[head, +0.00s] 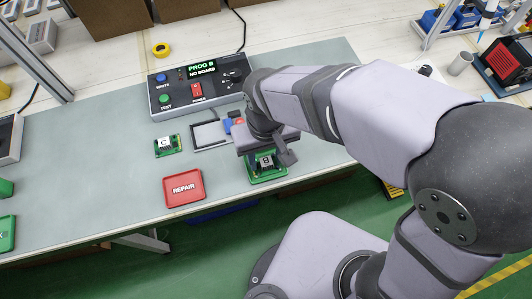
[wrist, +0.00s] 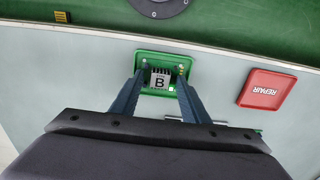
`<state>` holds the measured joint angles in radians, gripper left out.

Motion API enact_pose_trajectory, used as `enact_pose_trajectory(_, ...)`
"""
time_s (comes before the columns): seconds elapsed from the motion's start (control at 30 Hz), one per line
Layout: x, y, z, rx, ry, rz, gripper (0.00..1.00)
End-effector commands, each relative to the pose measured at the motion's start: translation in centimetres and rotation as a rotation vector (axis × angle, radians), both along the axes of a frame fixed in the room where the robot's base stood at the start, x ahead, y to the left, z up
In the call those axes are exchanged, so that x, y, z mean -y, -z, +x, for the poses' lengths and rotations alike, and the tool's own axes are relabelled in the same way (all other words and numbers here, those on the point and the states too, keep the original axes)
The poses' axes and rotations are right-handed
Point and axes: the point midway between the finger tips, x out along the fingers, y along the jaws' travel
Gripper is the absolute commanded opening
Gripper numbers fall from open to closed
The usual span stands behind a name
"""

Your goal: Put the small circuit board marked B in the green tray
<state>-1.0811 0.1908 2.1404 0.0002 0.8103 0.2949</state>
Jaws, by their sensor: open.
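The small circuit board marked B (head: 266,161) has a pale label with a black B. It appears to lie inside the rim of a green tray (head: 268,180) on the bench. In the wrist view the board (wrist: 160,82) sits within the green tray's rim (wrist: 162,54). My gripper (head: 268,152) is right over the tray. In the wrist view my gripper (wrist: 160,73) is open, with one finger on each side of the board. I cannot tell whether either finger touches it. The gripper hides part of the tray in the head view.
A red REPAIR tray (head: 184,188) and a board marked C (head: 168,145) lie to the left. The tester (head: 197,87) behind reads "PROG B NO BOARD". A black-outlined rectangle (head: 209,134) and small blue and red items (head: 232,123) are close behind my gripper. Another green object (head: 6,234) is at the left edge.

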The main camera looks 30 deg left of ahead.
Motion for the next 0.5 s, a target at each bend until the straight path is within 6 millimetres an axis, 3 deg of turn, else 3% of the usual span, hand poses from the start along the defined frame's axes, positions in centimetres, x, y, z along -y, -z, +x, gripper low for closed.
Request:
enact_pose_trajectory(0.27, -0.1, -1.7, 0.0, 0.002, 0.000, 0.004, 0.41)
enact_pose_trajectory(0.5, -0.1, -5.8, 0.1, 0.003, 0.000, 0.006, 0.41)
